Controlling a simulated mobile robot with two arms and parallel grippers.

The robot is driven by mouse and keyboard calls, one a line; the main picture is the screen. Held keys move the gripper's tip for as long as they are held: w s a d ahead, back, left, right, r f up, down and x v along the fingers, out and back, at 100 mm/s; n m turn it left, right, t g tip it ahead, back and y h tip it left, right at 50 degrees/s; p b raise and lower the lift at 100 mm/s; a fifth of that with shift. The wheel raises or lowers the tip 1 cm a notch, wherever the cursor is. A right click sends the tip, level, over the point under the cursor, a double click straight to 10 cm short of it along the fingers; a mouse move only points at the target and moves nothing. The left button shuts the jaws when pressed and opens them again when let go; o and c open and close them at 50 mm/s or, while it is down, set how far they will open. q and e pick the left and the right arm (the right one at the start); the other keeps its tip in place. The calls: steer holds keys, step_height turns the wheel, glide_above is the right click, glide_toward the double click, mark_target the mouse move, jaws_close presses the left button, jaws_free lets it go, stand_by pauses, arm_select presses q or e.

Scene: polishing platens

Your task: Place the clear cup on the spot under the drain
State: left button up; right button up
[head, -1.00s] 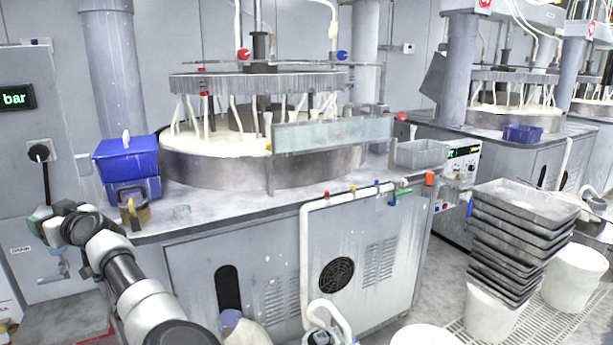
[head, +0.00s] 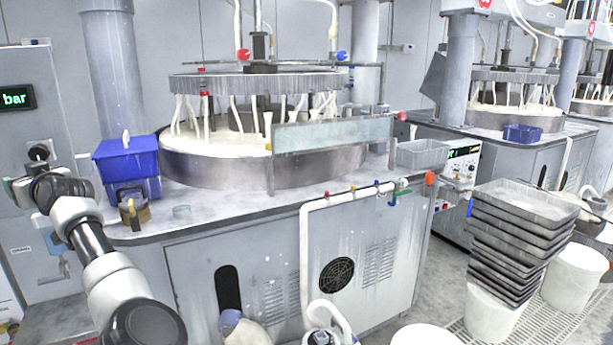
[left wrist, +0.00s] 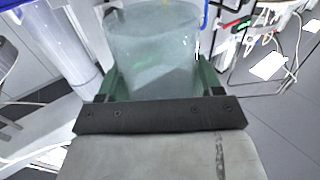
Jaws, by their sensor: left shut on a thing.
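The clear cup (left wrist: 152,50) fills the upper middle of the left wrist view. My left gripper (left wrist: 155,82) is shut on it, with one green finger at each side of the cup. In the head view my left gripper (head: 18,190) is at the far left, in front of the grey cabinet and left of the bench; the cup cannot be made out there.
The bench (head: 215,213) holds a blue box (head: 127,158), a brass-coloured padlock-like object (head: 134,213) and a small clear round piece (head: 181,211) near its front-left edge. The big polishing platen (head: 225,172) stands behind. Stacked trays (head: 525,205) are at the right.

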arm_select(q)
steer(key=shift+a+f, duration=0.9)
step_height(320, 180, down, 5)
steer(key=w+a+m+t, duration=0.1)
steer(key=a, duration=0.1)
steer(key=s+d+f+m+t+h, duration=0.35)
steer(key=d+f, duration=0.55)
steer(key=d, duration=0.3)
steer(key=s+d+f+m+t+h, duration=0.3)
steer(key=s+d+f+t+h, duration=0.15)
steer(key=d+f, duration=0.6)
steer(key=s+d+f+m+h, duration=0.3)
steer(key=s+d+h, duration=0.2)
steer(key=s+d, duration=0.55)
steer(key=s+d+r+m+h+p, duration=0.2)
steer(key=s+d+r+h+p, duration=0.1)
steer(key=s+d, duration=0.5)
steer(key=shift+s+d+t, duration=0.2)
steer(key=shift+s+t, duration=0.2)
steer(key=shift+s, duration=0.9)
steer(key=shift+a, duration=0.1)
